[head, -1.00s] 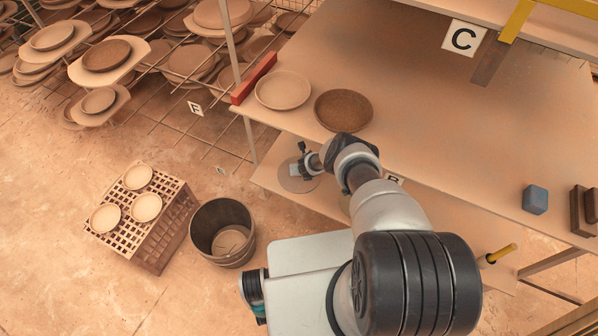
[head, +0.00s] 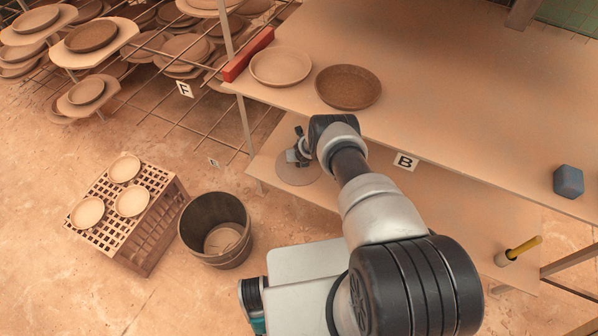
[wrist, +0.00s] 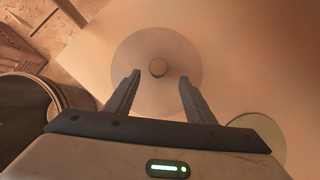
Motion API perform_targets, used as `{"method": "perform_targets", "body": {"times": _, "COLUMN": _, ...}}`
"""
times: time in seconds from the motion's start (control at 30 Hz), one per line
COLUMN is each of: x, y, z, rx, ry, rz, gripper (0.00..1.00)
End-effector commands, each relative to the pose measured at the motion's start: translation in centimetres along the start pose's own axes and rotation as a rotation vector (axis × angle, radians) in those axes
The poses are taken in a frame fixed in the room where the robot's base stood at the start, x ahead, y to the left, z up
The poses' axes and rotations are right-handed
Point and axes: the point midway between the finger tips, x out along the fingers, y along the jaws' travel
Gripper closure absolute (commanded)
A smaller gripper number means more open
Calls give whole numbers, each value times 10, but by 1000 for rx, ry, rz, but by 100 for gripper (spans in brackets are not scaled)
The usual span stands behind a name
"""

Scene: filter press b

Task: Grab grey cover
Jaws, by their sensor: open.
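The grey cover (wrist: 157,42) is a flat, round disc with a small round knob (wrist: 158,67) at its middle. It lies on the lower shelf, and part of it shows in the head view (head: 297,172). My gripper (wrist: 158,78) is open over the cover, with one finger to each side of the knob in the wrist view. The fingers are not closed on anything. I cannot tell how far above the cover the fingertips are. In the head view my gripper (head: 297,157) is at the left end of the lower shelf, partly hidden by my wrist.
The upper shelf (head: 450,100) overhangs the lower one, with a pale plate (head: 280,67) and a brown plate (head: 348,86) near its edge. A greenish disc (wrist: 262,135) lies right of the cover. A bucket (head: 216,230) and a crate (head: 125,210) stand on the floor.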

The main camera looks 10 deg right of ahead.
Motion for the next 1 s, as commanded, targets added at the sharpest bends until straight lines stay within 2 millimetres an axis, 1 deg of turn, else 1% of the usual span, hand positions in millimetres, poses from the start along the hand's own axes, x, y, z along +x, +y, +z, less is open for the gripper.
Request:
{"method": "perform_targets", "body": {"times": 0.03, "x": 13, "y": 0, "z": -4, "rx": -1, "ry": -1, "rz": 0, "gripper": 51}}
{"method": "perform_targets", "body": {"times": 0.1, "x": 18, "y": 1, "z": -3, "rx": -2, "ry": -1, "rz": 1, "gripper": 51}}
{"method": "perform_targets", "body": {"times": 0.27, "x": 27, "y": 0, "z": -2, "rx": -2, "ry": -1, "rz": 0, "gripper": 51}}
{"method": "perform_targets", "body": {"times": 0.53, "x": 32, "y": 0, "z": -1, "rx": -1, "ry": 0, "rz": 0, "gripper": 51}}
{"method": "perform_targets", "body": {"times": 1.0, "x": 71, "y": 4, "z": 1, "rx": -4, "ry": -2, "rz": -1, "gripper": 51}}
